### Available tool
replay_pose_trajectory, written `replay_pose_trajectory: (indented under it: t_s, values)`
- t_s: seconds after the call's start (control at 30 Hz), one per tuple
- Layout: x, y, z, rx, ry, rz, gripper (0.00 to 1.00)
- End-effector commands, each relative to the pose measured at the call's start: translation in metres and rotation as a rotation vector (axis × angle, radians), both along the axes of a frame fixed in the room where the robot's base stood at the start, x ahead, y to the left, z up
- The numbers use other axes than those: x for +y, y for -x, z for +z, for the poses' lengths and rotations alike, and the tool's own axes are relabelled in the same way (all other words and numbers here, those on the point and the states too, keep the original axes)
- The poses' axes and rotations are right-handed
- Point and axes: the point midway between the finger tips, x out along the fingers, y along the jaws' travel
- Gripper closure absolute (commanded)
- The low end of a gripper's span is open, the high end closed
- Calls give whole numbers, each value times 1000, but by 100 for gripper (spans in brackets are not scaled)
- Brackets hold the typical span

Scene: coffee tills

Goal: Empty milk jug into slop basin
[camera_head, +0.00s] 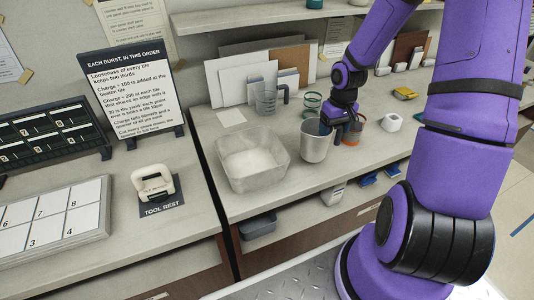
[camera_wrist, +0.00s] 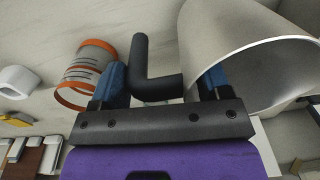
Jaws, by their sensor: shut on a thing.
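The milk jug (camera_head: 314,143) is a grey, tapered vessel with a dark handle, about upright over the right-hand counter. I cannot tell whether its base touches the counter. My gripper (camera_head: 330,124) is at the jug's right side, shut on the handle. In the wrist view the black bent handle (camera_wrist: 153,84) lies between the blue fingers of my gripper (camera_wrist: 162,86), and the jug's pale open mouth (camera_wrist: 262,50) is at the right. The slop basin (camera_head: 232,178), a pale, wide, square tub, stands just left of the jug. The jug's contents are not visible.
An orange-rimmed cup (camera_head: 357,127) stands close right of my gripper; it also shows in the wrist view (camera_wrist: 90,66). Behind are a clear jug (camera_head: 265,99) and a green-ringed glass (camera_head: 312,99). A white roll-like object (camera_head: 392,122) is further right. A shelf (camera_head: 250,20) hangs above.

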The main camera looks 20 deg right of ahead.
Motion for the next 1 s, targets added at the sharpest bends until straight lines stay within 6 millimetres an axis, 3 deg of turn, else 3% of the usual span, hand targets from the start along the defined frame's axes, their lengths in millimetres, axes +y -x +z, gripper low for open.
replay_pose_trajectory:
  t_s: [0.5,1.0]
  values:
    - [-1,0,46,-2,2,-2,70]
    - [0,0,50,-1,0,0,70]
